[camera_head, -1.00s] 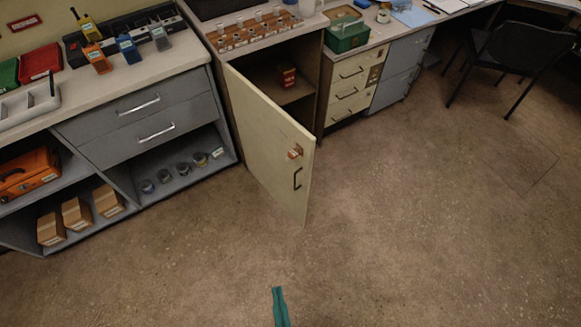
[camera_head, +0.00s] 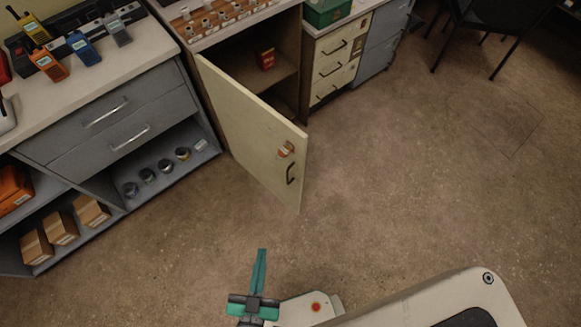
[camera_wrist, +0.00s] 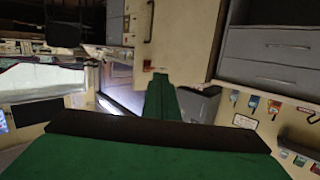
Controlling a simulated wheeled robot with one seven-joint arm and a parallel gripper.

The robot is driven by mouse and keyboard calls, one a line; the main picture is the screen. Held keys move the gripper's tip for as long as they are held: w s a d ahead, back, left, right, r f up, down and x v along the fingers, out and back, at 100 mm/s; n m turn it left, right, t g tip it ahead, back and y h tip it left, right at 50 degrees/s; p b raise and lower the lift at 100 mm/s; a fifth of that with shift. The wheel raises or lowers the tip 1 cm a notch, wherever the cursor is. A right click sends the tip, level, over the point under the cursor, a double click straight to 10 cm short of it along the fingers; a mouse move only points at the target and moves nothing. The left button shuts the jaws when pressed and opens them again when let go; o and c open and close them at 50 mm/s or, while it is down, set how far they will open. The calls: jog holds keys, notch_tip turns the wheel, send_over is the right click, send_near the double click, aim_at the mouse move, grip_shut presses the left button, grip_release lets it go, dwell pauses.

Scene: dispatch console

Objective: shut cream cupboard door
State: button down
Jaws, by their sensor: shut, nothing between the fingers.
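The cream cupboard door (camera_head: 252,130) stands wide open, swung out from the cupboard toward me. It has a dark pull handle (camera_head: 291,173) and a small orange-and-white tag near its free edge. In the wrist view the door (camera_wrist: 172,40) appears beyond my fingers, with its handle at the upper left. My gripper (camera_head: 261,252) is shut and empty, its teal fingers pointing toward the door. It is in front of the door, below its lower corner in the head view, apart from it. The open cupboard interior (camera_head: 250,75) shows a shelf.
A small red box (camera_head: 265,59) sits on the cupboard shelf. Grey drawers (camera_head: 110,125) and an open shelf with jars and cartons stand to the left. Cream drawers (camera_head: 331,66) are to the right. The floor (camera_head: 420,170) to the right is clear up to a black chair (camera_head: 500,30).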

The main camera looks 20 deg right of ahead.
jog(key=w+f+m+g+h, duration=0.2)
jog(key=w+f+m+h, duration=0.25)
jog(key=w, duration=0.45)
jog(key=m+g+h, duration=0.3)
jog(key=g+h, duration=0.1)
jog(key=h, duration=0.1)
send_near(298, 162)
jog(key=shift+n, duration=0.25)
jog(key=x, duration=0.6)
jog(key=shift+w+d, duration=0.1)
jog(key=shift+d, duration=0.1)
jog(key=shift+y, duration=0.25)
